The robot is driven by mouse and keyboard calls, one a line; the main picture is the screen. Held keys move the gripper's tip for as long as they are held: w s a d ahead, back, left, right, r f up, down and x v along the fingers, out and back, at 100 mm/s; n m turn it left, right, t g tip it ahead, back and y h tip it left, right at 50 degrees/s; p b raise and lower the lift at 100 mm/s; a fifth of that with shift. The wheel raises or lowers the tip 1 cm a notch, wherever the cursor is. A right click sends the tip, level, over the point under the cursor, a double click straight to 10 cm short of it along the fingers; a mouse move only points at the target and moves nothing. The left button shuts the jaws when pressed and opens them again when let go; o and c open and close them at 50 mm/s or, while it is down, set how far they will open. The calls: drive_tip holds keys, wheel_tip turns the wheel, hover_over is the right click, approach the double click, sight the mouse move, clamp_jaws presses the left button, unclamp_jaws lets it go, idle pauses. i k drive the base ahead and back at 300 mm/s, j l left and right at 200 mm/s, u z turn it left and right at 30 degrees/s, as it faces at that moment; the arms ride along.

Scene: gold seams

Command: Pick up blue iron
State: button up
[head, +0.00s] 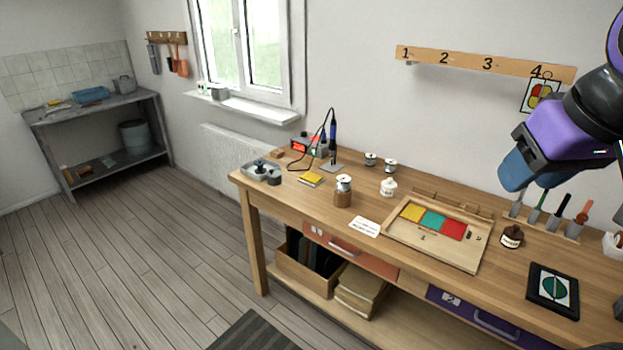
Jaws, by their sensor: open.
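The blue iron (333,133) looks like a soldering iron with a dark blue handle. It stands upright in a small grey stand (333,167) near the back left of the wooden table, and a dark cable loops from it to the left. My gripper (515,178) is at the upper right, above the table's right part and far to the right of the iron. It is open, with nothing seen in it, though its fingertips show only partly.
A small station with a red display (300,146) sits left of the iron. The wooden table (310,205) also carries a grey tray (262,172), jars (343,192), a wooden tray with coloured tiles (455,252) and a tool rack (545,222). Wooden floor (130,240) is open to the left.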

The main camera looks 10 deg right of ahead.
sight(333, 127)
drive_tip(key=i+j+z, duration=0.15)
drive_tip(key=z, duration=0.25)
drive_tip(key=i+j+z, duration=0.1)
drive_tip(key=z, duration=0.35)
drive_tip(key=i+j+z, duration=0.15)
drive_tip(key=j, duration=0.35)
drive_tip(key=i+j+z, duration=0.15)
drive_tip(key=j, duration=0.4)
drive_tip(key=i+j+z, duration=0.15)
drive_tip(key=j, duration=0.35)
drive_tip(key=j+z, duration=0.15)
drive_tip(key=j, duration=0.4)
drive_tip(key=i+j, duration=0.1)
drive_tip(key=j, duration=0.4)
drive_tip(key=i+j, duration=0.1)
drive_tip(key=j, duration=0.85)
drive_tip(key=i+j, duration=0.15)
drive_tip(key=j, duration=0.35)
drive_tip(key=l+z, duration=0.05)
